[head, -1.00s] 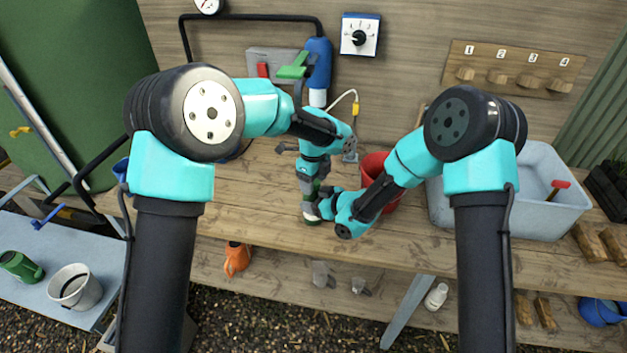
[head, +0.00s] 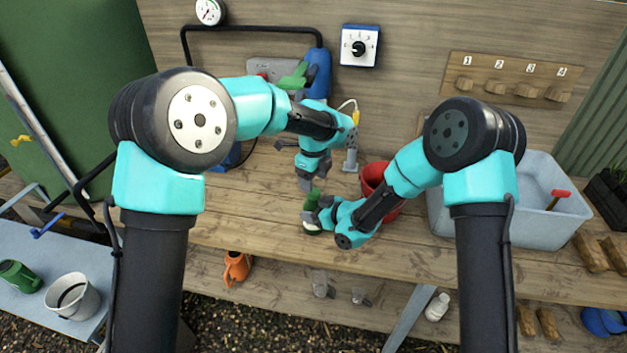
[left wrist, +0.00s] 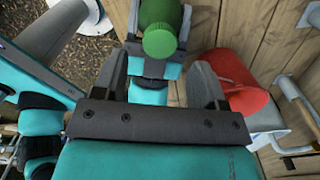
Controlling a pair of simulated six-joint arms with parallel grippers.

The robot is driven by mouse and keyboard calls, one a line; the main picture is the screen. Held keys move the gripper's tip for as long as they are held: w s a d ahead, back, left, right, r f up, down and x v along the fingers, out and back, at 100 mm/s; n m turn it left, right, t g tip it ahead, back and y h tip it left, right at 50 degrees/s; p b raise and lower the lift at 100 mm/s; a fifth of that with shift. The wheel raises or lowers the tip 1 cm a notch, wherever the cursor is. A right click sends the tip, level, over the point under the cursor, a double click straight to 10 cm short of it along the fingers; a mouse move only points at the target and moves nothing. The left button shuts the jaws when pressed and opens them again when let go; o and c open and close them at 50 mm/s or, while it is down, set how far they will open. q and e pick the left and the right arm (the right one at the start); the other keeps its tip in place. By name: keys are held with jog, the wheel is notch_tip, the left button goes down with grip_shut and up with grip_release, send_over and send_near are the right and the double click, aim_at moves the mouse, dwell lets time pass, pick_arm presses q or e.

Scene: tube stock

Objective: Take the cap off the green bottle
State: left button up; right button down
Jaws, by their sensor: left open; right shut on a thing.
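The green bottle (head: 312,200) stands upright over the bench, its lower part partly hidden by my right gripper. In the left wrist view the bottle (left wrist: 160,11) shows its round, brighter green cap (left wrist: 160,43) at its near end; the cap appears to be on the bottle. My right gripper (head: 319,215) is shut on the bottle from the right side. My left gripper (head: 306,181) is open and empty just above the bottle. In the left wrist view its two fingers (left wrist: 160,68) are spread, with the cap between and beyond their tips.
A red bucket (head: 382,185) stands on the bench (head: 250,215) close to the right arm. A grey basin (head: 535,190) is farther right. A blue bottle-like device (head: 318,75) is at the wall behind the left arm. The bench left of the green bottle is clear.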

pick_arm(q)
jog(key=shift+r, duration=1.75)
jog(key=shift+c, duration=0.3)
jog(key=shift+f, duration=4.05)
jog(key=c, duration=0.9)
jog(key=o, duration=1)
